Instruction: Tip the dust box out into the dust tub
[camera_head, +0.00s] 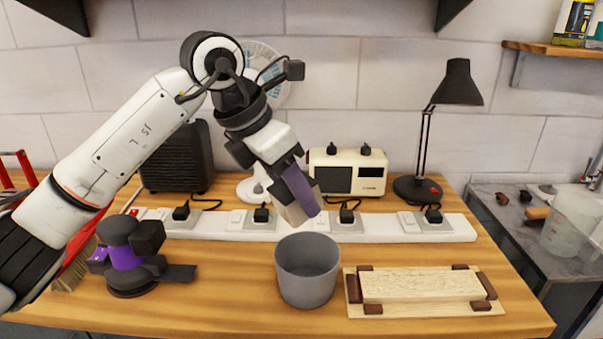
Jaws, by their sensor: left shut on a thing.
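The dust tub (307,285), a grey round bucket, stands upright on the wooden bench near its front edge. My left gripper (297,188) is shut on the dust box (291,212), a purple and pale grey piece. It holds the box tilted just above the tub's back rim. The gripper hides part of the box, and I cannot see any dust falling. The inside bottom of the tub is hidden. My right gripper is out of view.
A purple and black sander (125,256) stands left of the tub. A wooden block in a jig (420,287) lies right of it. Behind are a white power strip (385,229), a cream radio (347,172), a black speaker (176,158) and a black lamp (458,85).

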